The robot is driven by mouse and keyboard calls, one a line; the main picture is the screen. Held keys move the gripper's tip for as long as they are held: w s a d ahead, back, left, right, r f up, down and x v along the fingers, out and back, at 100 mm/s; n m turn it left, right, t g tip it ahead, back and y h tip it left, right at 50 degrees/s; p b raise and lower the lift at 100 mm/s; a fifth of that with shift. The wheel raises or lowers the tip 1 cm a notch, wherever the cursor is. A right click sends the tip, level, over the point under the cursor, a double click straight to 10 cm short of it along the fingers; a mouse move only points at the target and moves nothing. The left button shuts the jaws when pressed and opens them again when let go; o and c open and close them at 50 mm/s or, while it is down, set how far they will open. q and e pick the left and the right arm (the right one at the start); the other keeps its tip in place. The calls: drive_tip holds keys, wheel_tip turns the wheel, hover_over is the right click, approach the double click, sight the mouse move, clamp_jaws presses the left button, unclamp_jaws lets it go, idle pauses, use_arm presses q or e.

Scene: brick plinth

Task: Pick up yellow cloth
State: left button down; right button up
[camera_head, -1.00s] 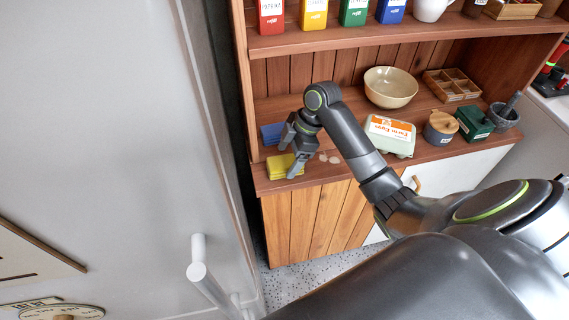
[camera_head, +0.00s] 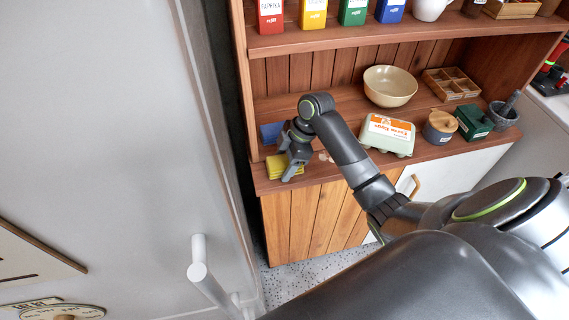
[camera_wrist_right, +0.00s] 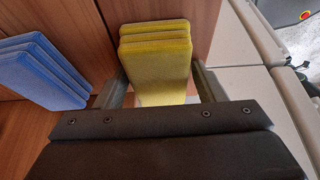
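The yellow cloth (camera_head: 283,167), a stack of folded layers, lies on the wooden counter near its front left edge. It also shows in the right wrist view (camera_wrist_right: 157,65), with its lower part hidden by my gripper body. My right gripper (camera_head: 288,166) is over it, pointing down. In the right wrist view the two fingers of my right gripper (camera_wrist_right: 160,80) are apart, one on each side of the yellow cloth. The fingers look open around it; I cannot tell whether they touch it. My left gripper is not in view.
A blue folded cloth (camera_head: 271,133) lies just behind the yellow one and shows left in the wrist view (camera_wrist_right: 40,72). An egg carton (camera_head: 388,134), a bowl (camera_head: 390,87) and a lidded pot (camera_head: 440,127) stand right. A shelf (camera_head: 400,36) overhangs; a pale panel (camera_head: 100,120) is left.

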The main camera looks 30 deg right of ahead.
sight(280, 161)
drive_tip(key=c, duration=0.7)
drive_tip(key=shift+o, duration=0.2)
drive_tip(key=shift+r, duration=0.1)
wheel_tip(280, 161, up, 3)
drive_tip(key=shift+w+r, duration=0.1)
drive_tip(key=shift+r, duration=0.1)
drive_tip(key=s+d, duration=0.1)
drive_tip(key=s, duration=1.7)
drive_tip(key=shift+d+b, duration=0.35)
drive_tip(key=shift+d, duration=0.05)
drive_tip(key=shift+r, duration=0.1)
